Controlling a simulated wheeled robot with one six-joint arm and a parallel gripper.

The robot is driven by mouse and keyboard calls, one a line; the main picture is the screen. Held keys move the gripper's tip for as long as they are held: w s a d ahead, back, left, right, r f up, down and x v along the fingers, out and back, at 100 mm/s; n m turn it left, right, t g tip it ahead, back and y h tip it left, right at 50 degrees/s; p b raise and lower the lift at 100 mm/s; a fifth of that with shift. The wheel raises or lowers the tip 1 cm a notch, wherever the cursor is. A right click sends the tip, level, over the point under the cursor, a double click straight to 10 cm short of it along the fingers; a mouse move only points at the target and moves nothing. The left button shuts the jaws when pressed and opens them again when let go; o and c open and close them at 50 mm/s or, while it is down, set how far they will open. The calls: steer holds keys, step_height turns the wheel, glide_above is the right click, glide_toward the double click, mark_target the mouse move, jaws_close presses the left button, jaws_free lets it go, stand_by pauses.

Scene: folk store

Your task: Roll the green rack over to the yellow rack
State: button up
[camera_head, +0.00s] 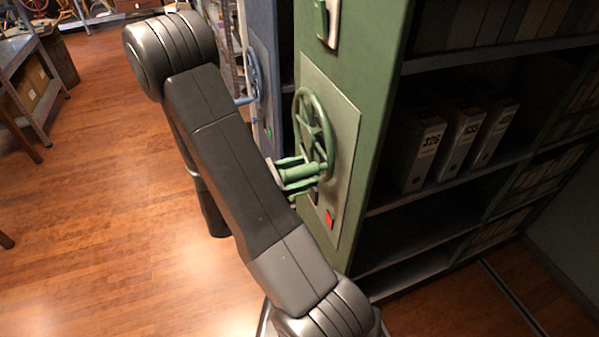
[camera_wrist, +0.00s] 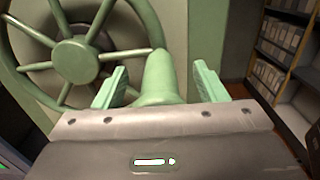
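The green rack (camera_head: 345,75) stands at the centre right of the head view, with a green spoked handwheel (camera_head: 313,125) on its end panel. The wheel also shows at the upper left of the wrist view (camera_wrist: 75,58). A green crank handle (camera_wrist: 158,80) sticks out from the wheel toward me. My gripper (camera_wrist: 160,75) has its two pale green fingers on either side of this handle, with visible gaps on both sides. In the head view my gripper (camera_head: 290,173) is at the lower part of the wheel. No yellow rack is in view.
A blue rack (camera_head: 262,28) with its own wheel stands just left of the green one. The green rack's shelves hold binders (camera_head: 424,150). A floor rail (camera_head: 512,298) runs at the lower right. A metal table (camera_head: 25,60) stands far left. Open wooden floor lies left.

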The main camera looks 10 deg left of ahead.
stand_by(0.3)
steer(key=v, duration=1)
stand_by(0.5)
steer(key=shift+x, duration=4.6)
steer(key=shift+a, duration=0.1)
